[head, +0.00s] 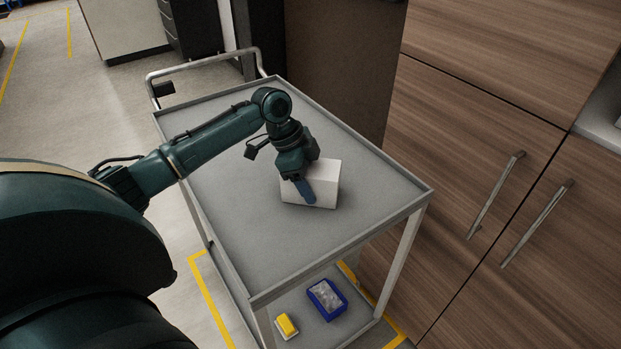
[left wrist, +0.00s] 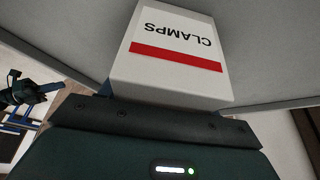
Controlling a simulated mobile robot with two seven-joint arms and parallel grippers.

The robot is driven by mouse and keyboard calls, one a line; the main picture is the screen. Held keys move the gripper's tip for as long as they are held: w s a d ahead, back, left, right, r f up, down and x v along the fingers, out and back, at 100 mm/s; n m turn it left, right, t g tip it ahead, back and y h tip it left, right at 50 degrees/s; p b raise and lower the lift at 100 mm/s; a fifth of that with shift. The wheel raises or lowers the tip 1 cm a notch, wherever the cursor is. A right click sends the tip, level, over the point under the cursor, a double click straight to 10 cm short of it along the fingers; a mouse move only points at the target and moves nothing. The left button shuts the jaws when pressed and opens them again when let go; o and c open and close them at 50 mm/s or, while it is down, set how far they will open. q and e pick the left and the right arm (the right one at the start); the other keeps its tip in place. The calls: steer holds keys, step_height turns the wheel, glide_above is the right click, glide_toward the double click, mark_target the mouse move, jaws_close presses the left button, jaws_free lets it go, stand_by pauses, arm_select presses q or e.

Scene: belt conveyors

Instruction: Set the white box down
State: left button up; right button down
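The white box (head: 323,184) is at the trolley's grey top (head: 240,235), right of its middle in the head view. My left gripper (head: 306,189) is at the box, with a blue finger against its near side. The far finger is hidden. In the left wrist view the box (left wrist: 170,58) sits right in front of the gripper, showing an upside-down "CLAMPS" label with a red stripe. I cannot tell whether its base touches the trolley top. A dark gripper with blue parts (left wrist: 35,93), seemingly my right one, shows small at the left edge of the wrist view.
The rest of the trolley top is clear, with a raised rim and a push handle (head: 205,62) at the far end. A blue bin (head: 327,299) and a yellow item (head: 286,325) are on the lower shelf. Wooden cabinets (head: 480,130) with metal handles stand to the right.

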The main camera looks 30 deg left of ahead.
arm_select(q)
steer(key=o, duration=0.5)
steer(key=shift+c, duration=0.2)
steer(key=v, duration=1.2)
steer(key=shift+r, duration=0.15)
